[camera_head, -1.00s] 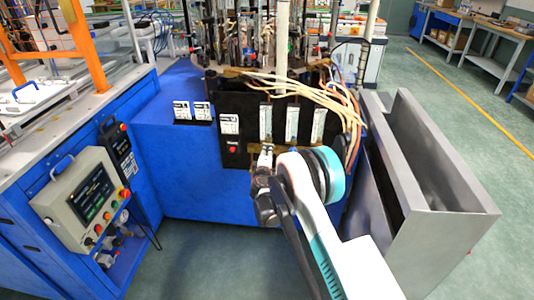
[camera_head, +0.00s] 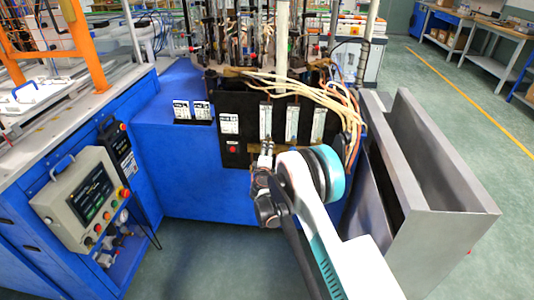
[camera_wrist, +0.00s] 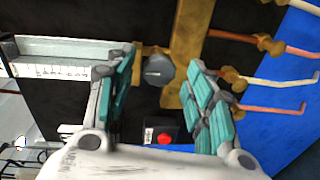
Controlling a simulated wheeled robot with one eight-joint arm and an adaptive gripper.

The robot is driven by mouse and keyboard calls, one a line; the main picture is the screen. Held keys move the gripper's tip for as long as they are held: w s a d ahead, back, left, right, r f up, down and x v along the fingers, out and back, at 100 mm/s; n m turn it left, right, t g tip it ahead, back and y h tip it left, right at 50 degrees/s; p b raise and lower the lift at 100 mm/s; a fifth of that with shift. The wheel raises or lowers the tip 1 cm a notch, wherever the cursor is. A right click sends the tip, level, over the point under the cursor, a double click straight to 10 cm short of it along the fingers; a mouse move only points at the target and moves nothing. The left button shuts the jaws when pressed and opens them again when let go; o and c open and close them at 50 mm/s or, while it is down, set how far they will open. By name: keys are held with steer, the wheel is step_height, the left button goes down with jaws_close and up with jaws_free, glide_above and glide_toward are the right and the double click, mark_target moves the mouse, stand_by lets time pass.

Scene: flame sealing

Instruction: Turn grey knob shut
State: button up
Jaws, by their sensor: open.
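The grey knob (camera_wrist: 158,70) shows in the wrist view as a dark grey round knob beside a brass bar (camera_wrist: 188,45) on the black panel. My gripper (camera_wrist: 165,75) is open, with one teal-padded finger on each side of the knob. In the picture the knob lies between the fingertips, nearer the left finger; I cannot tell whether either finger touches it. In the head view my gripper (camera_head: 265,150) is at the lower edge of the black panel (camera_head: 242,103), below the flowmeters. The knob is hidden there behind my arm and gripper.
A flowmeter (camera_wrist: 70,50) lies left of the knob in the wrist view, and a red button (camera_wrist: 165,138) sits below it. Brass fittings with pale and copper tubes (camera_wrist: 275,80) are at the right. A grey metal bin (camera_head: 455,235) stands right of my arm.

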steer(key=s+r, duration=0.1)
steer(key=s, duration=1)
steer(key=shift+s, duration=0.3)
steer(key=shift+a+r, duration=0.1)
steer(key=shift+r, duration=0.05)
